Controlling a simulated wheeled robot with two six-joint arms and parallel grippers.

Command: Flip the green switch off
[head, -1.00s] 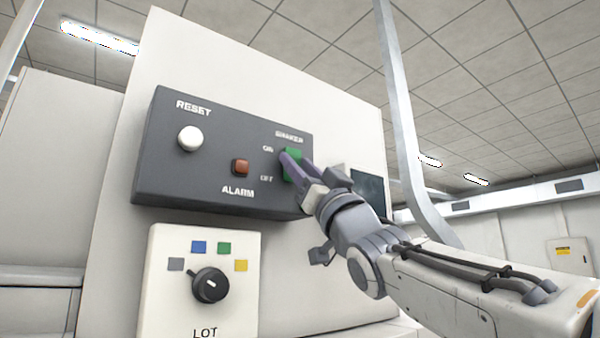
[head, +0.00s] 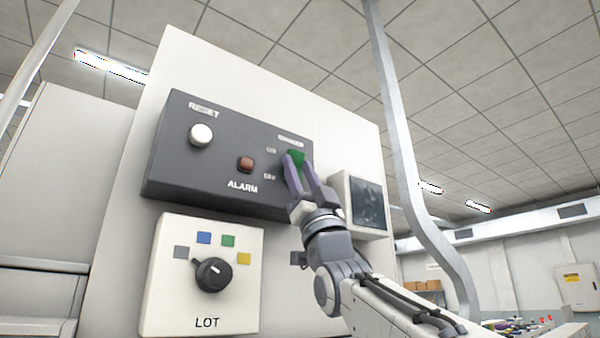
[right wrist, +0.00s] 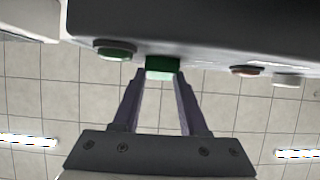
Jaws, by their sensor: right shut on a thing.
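The green switch (head: 295,157) is on the right part of the dark grey panel (head: 165,175), below a blurred label and beside small ON and OFF marks. My right gripper (head: 293,168) reaches up to it, its two purple fingers partly covering it. In the right wrist view the green switch (right wrist: 161,66) sits between the fingertips (right wrist: 161,76), and the gripper is shut on it. Which way the switch is set I cannot tell. My left gripper is not in view.
The panel also bears a white RESET button (head: 201,135) and a red-brown ALARM button (head: 246,164). A round green part (right wrist: 115,50) shows beside the switch in the right wrist view. Below is a LOT dial (head: 212,274). A box with a dark screen (head: 368,204) is right of my gripper.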

